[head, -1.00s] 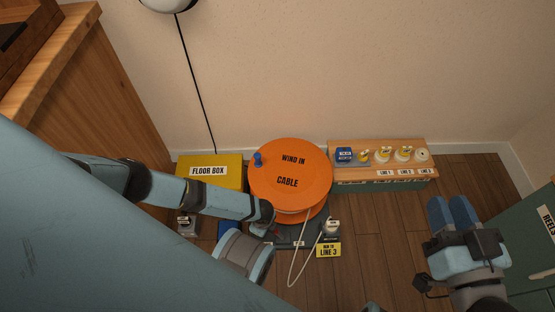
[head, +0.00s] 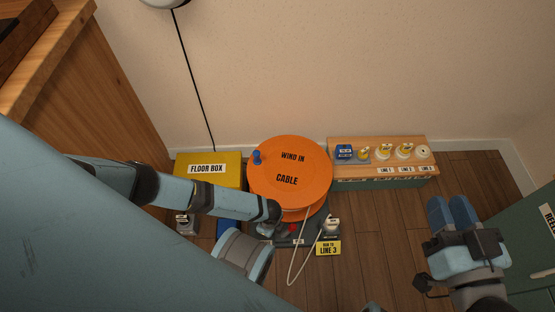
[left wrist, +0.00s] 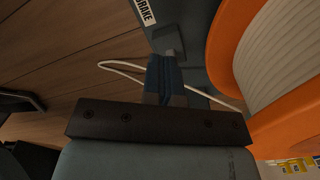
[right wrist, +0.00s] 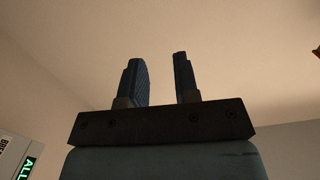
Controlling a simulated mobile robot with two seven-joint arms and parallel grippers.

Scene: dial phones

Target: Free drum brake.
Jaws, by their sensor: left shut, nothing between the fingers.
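The orange drum (head: 290,172), marked WIND IN and CABLE, stands on a dark grey base (head: 308,240). In the left wrist view the drum's orange flange (left wrist: 222,45) and pale wound cable (left wrist: 280,50) fill the right side. A label reading BRAKE (left wrist: 145,12) is at the top, on the grey base. A small grey block (left wrist: 170,42) is just beyond my left fingertips (left wrist: 165,62), seemingly touching or very near. My left gripper is shut with nothing between its fingers; the arm mostly hides it in the head view. My right gripper (head: 453,205) is open and empty, away to the right.
A yellow floor box (head: 208,160) is left of the drum. A wooden-topped shelf (head: 410,148) with several plugs stands right of it. A green cabinet (head: 530,245) is far right. Wooden floor lies between.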

